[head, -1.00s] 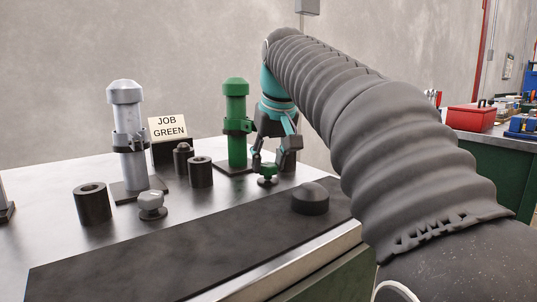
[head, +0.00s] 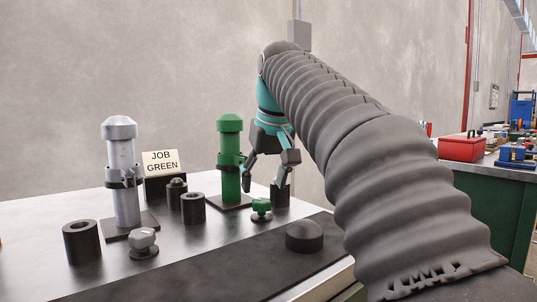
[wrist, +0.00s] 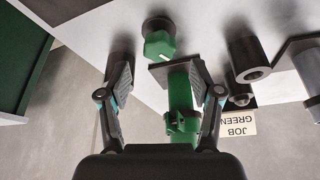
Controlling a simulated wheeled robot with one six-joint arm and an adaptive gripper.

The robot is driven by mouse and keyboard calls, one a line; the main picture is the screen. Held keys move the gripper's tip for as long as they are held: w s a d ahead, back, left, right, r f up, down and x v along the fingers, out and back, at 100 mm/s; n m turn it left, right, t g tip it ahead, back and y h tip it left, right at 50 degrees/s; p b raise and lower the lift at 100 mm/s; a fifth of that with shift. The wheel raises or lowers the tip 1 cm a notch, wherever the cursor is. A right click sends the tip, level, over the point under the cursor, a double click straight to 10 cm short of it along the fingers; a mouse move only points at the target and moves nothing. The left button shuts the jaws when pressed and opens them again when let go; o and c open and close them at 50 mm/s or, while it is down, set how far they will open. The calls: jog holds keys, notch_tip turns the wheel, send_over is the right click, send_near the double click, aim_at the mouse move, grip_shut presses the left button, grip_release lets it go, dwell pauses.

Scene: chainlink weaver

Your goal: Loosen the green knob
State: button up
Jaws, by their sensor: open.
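The green knob (head: 261,208) sits on a dark round base on the metal bench, in front of the green post. It also shows in the wrist view (wrist: 158,46), beyond the fingertips and between their lines. My gripper (head: 268,172) is open and empty, above the knob and apart from it. Its two fingers are spread in the wrist view (wrist: 160,82). The green post (head: 230,150) with its clamp stands upright on a dark square plate behind the knob, and appears between my fingers in the wrist view.
A grey post (head: 122,170) and grey knob (head: 143,241) stand to the left. Black cylinders (head: 82,243) and a sign reading JOB GREEN (head: 160,162) are on the bench. A black dome (head: 304,237) sits on the dark front strip (head: 215,280), which is otherwise clear.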

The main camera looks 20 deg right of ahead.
jog(key=v, duration=0.7)
jog(key=shift+r, duration=0.35)
jog(key=shift+s, duration=0.15)
